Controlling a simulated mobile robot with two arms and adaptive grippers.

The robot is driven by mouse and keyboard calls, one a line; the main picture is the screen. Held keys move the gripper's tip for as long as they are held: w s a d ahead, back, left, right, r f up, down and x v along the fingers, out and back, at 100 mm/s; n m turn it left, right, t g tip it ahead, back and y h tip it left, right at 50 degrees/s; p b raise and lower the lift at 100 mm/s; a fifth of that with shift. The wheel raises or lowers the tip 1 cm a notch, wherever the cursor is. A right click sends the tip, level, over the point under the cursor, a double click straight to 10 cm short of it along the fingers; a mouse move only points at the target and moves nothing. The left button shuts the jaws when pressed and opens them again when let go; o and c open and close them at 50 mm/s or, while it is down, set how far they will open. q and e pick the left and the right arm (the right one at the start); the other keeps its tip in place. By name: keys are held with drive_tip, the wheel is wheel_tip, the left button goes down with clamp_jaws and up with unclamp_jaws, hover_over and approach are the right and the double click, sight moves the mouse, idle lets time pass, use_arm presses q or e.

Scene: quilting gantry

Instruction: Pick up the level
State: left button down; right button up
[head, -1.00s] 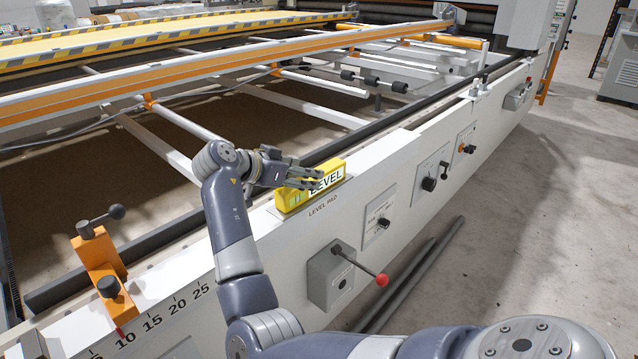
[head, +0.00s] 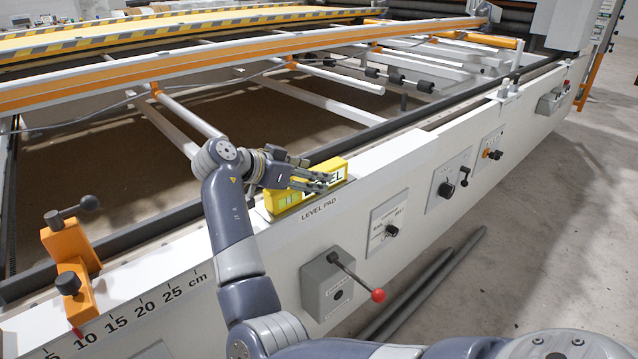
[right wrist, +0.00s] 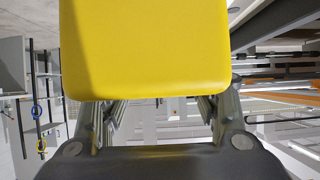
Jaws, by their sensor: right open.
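The yellow level (head: 284,201) rests on the level pad on top of the white front beam, its "LEVEL" lettering partly covered by my fingers. My right gripper (head: 318,181) is open at the level, with its fingers reaching across the near side and upper part of it. In the right wrist view the level (right wrist: 145,45) fills the upper middle, and the gripper's fingers (right wrist: 155,118) show at its lower left and right corners, partly hidden by it. I cannot tell whether the fingers touch it. My left gripper is not in view.
The white front beam (head: 420,150) carries knobs and a red-tipped lever (head: 377,295) below the pad. An orange clamp (head: 68,262) stands on the beam at left, beside a centimetre scale. Behind lie the gantry rails (head: 250,62). Dark bars lie on the floor at right.

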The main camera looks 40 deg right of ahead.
idle(0.3)
drive_tip(key=c, duration=1.3)
clamp_jaws()
drive_tip(key=shift+r, duration=0.15)
